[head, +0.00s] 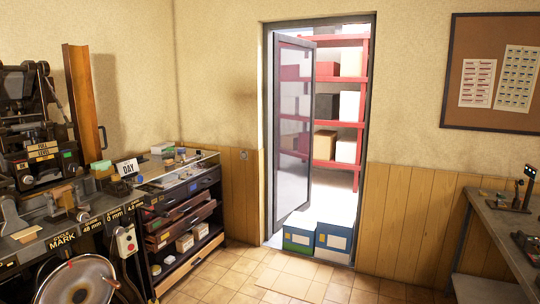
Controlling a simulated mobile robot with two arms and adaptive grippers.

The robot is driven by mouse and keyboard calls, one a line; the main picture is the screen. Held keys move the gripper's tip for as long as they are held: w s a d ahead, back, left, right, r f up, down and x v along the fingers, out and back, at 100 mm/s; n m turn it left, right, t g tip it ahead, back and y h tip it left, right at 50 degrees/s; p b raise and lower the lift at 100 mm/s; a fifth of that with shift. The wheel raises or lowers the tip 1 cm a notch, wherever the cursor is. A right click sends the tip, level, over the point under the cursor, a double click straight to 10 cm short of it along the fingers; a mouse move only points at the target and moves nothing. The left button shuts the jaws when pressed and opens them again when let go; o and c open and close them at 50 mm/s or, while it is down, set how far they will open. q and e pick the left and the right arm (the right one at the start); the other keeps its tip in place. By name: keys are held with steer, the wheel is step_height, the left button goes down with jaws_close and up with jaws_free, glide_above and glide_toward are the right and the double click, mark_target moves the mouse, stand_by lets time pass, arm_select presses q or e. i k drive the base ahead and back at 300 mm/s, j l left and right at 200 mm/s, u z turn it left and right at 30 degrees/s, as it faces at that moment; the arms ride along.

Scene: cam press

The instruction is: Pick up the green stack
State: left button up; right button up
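A small stack with a green top (101,165) sits at the left, on the machine bench behind the DAY sign (127,168). A pale block with a green top or edge (163,148) lies at the back of the dark drawer cabinet. It is too small to tell which of these is the green stack. Neither of my grippers is in view.
The drawer cabinet (186,211) has some drawers pulled out. A press with a large round wheel (75,281) fills the left. Green (298,240) and blue (333,243) boxes stand on the floor at the open door. A bench (506,225) is at right; tiled floor between is clear.

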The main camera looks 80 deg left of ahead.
mark_target(104, 164)
steer(key=u, duration=3.9)
steer(key=i+l+u, duration=0.1)
steer(key=i, duration=0.4)
steer(key=i+l+u, duration=0.1)
steer(key=i, duration=0.45)
steer(key=l, duration=0.1)
